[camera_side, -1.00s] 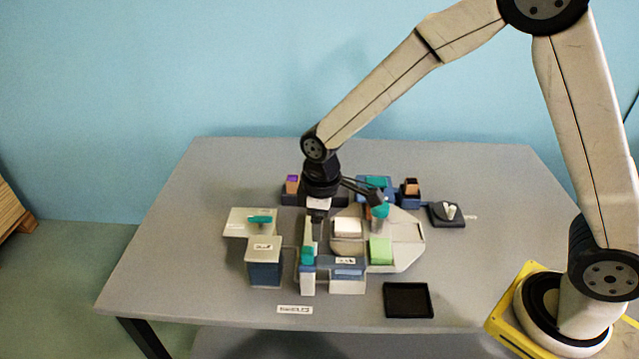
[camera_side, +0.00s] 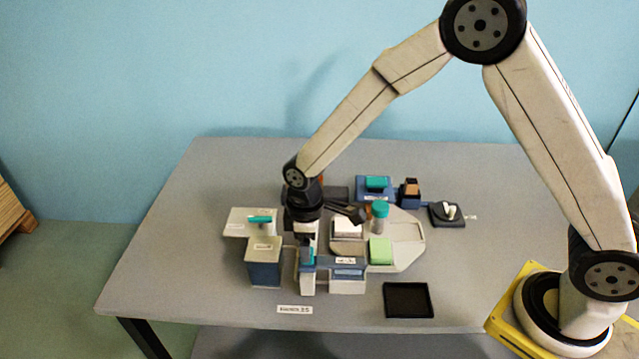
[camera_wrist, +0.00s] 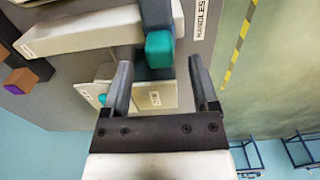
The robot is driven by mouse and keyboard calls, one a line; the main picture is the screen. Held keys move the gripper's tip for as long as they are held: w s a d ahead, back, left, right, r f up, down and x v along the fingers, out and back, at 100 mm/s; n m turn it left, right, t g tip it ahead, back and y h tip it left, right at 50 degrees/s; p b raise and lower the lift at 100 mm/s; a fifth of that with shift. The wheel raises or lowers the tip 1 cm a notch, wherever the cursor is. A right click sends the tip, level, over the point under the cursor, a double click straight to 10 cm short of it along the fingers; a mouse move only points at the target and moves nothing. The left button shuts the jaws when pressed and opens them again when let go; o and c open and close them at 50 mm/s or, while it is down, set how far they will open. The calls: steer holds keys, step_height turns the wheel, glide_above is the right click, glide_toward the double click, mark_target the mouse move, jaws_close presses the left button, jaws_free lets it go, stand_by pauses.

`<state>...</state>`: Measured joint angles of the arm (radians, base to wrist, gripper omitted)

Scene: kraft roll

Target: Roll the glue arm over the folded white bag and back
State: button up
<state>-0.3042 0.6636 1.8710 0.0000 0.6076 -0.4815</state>
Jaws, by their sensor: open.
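My gripper (camera_side: 305,240) is open and low over the front left of the work station. In the wrist view its two fingers (camera_wrist: 160,90) point toward a teal handle end (camera_wrist: 160,48) on a dark bar, with nothing held between them. The same teal handle (camera_side: 308,257) shows in the side view, partly covered by my gripper. I cannot tell for sure that this is the glue arm.
A light green piece (camera_side: 380,250) and a teal-capped bottle (camera_side: 379,217) stand on the plate. A grey-blue box (camera_side: 264,265) is at the left, a black tray (camera_side: 408,300) at the front, and a dark dial base (camera_side: 447,214) at the right.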

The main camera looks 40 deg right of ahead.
steer(key=shift+f, duration=1.75)
jaws_close()
